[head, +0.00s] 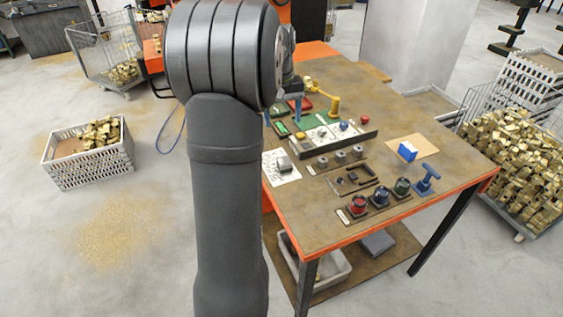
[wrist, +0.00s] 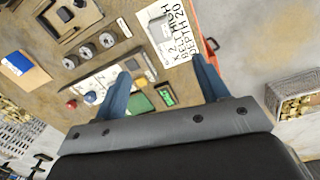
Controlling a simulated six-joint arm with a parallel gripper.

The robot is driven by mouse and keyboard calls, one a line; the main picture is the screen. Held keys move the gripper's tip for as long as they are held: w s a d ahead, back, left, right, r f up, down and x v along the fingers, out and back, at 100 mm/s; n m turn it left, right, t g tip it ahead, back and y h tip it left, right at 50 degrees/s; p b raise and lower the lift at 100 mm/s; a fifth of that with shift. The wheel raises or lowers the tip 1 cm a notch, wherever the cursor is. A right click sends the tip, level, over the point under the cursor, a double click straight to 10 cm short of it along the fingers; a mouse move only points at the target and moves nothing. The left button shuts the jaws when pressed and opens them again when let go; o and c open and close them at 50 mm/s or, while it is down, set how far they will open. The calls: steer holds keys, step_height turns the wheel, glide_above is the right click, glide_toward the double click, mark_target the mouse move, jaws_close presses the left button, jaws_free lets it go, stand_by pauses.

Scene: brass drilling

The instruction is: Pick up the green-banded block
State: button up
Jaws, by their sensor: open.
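The green-banded block (head: 402,187) appears to be the dark piece with a green band at the right end of a row near the table's front. Blue-banded (head: 380,196) and red-banded (head: 358,205) pieces stand left of it. I cannot make out this row in the wrist view. My gripper (wrist: 160,66) is open and empty, its two blue fingers spread above the table's far-left part.
A blue T-handled tool (head: 426,180) stands close right of the green-banded block. Behind the row lie a slotted tray (head: 352,180) and grey round pieces (head: 340,158). A blue box (head: 407,151) sits farther back. The front-right tabletop is clear.

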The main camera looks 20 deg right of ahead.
steer(key=a+m, duration=0.1)
steer(key=m, duration=0.2)
steer(key=m+h, duration=0.4)
steer(key=m, duration=1)
glide_toward(284, 160)
steer(key=x, duration=0.5)
steer(key=shift+s+a+f, duration=0.1)
steer(key=shift+s+f, duration=0.15)
steer(key=shift+f, duration=0.15)
steer(key=shift+x, duration=2.75)
steer(key=shift+w, duration=0.15)
steer(key=c, duration=1.3)
steer(key=shift+r, duration=0.1)
jaws_close()
steer(key=shift+r, duration=0.1)
